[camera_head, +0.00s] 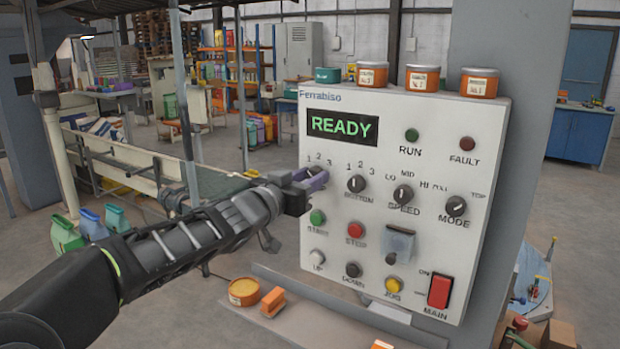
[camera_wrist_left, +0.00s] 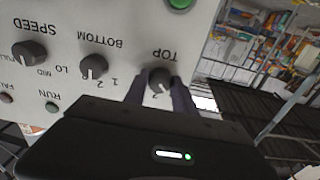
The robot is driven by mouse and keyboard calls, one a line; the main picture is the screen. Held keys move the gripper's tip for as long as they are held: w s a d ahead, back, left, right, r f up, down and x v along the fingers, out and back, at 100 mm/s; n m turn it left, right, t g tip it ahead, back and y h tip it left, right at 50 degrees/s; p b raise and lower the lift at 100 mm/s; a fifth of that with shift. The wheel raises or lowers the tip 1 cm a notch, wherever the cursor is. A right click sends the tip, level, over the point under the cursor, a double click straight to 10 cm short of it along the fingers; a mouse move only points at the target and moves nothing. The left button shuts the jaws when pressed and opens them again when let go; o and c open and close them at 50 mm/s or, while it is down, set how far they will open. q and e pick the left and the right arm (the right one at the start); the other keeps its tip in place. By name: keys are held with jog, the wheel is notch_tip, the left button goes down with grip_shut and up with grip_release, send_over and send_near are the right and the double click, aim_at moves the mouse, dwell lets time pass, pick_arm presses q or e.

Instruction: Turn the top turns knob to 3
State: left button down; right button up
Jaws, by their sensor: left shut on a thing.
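The control panel (camera_head: 400,130) is a white box with a display reading READY. The top turns knob sits at the panel's left, under the marks 1, 2 and 3, mostly hidden by my left gripper (camera_head: 312,184) in the head view. In the left wrist view the dark top knob (camera_wrist_left: 159,79) shows beside the word TOP, between the two fingers of my left gripper (camera_wrist_left: 160,92). The gripper is shut on this knob. I cannot tell clearly which number its pointer faces. My right gripper is not in view.
To the right are the bottom knob (camera_head: 357,184), speed knob (camera_head: 403,194) and mode knob (camera_head: 456,206). Below are the green start button (camera_head: 318,217) and red stop button (camera_head: 355,231). Several tubs stand on the panel top. An orange tub (camera_head: 243,291) sits on the ledge below.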

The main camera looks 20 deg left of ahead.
pick_arm(q)
jog(key=shift+m, duration=0.4)
jog(key=shift+f+m+b, duration=0.1)
jog(key=shift+m+b, duration=1.85)
jog(key=shift+m, duration=6.65)
jog(key=c, duration=1)
grip_release()
